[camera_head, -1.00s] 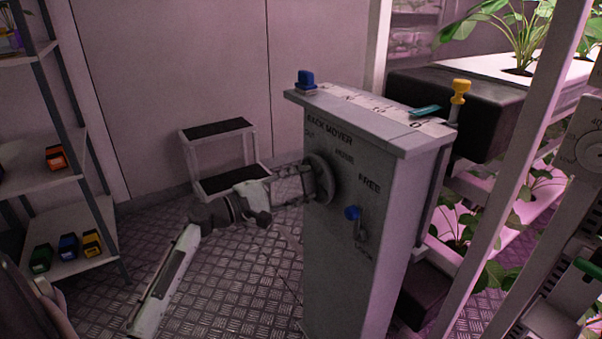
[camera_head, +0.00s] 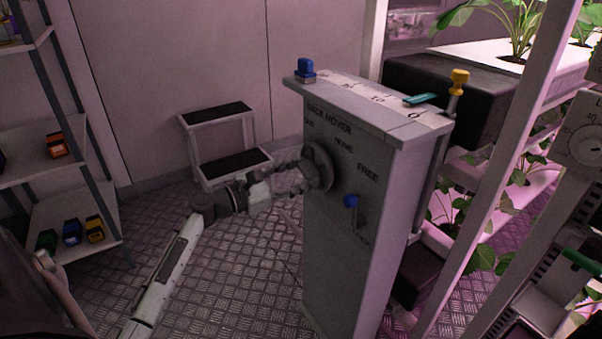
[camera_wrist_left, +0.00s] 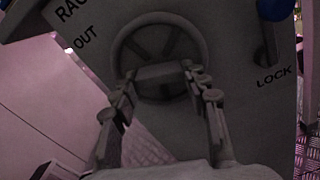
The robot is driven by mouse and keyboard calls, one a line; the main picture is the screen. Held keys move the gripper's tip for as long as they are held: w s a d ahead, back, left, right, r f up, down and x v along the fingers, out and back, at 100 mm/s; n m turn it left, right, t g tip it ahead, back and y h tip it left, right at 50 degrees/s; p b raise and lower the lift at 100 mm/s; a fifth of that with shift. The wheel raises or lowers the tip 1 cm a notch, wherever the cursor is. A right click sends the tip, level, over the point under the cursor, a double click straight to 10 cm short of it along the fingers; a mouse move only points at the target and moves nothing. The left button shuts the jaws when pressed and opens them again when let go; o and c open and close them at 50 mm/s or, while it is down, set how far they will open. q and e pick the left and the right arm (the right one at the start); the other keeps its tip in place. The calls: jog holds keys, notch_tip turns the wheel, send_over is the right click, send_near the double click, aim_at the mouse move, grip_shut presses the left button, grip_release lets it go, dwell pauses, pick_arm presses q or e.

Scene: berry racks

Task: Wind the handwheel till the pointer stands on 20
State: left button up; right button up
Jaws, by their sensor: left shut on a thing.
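The grey handwheel (camera_head: 322,166) sits on the left face of the rack mover column (camera_head: 345,255). My left gripper (camera_head: 296,180) is shut on it. In the left wrist view, the fingers (camera_wrist_left: 160,76) close on a grey block at the lower part of the handwheel (camera_wrist_left: 160,28). A teal pointer (camera_head: 420,99) lies by the scale (camera_head: 375,97) on the column's top, close to the 0 mark and far from the blue-knob end. A lever with a blue knob (camera_head: 352,201) stands below the word FREE, knob up. My right gripper does not show.
A blue knob piece (camera_head: 305,70) and a yellow knob (camera_head: 458,82) stand at the column top's two ends. Plant racks (camera_head: 510,130) are close on the right. A step stool (camera_head: 225,145) stands behind my arm; shelves (camera_head: 75,217) stand left. Floor between is clear.

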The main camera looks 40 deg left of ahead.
pick_arm(q)
jog(key=shift+n, duration=0.6)
jog(key=shift+n, duration=0.3)
jog(key=o, duration=1.2)
jog(key=shift+c, duration=0.2)
jog(key=v, duration=1.2)
jog(key=shift+f, duration=0.1)
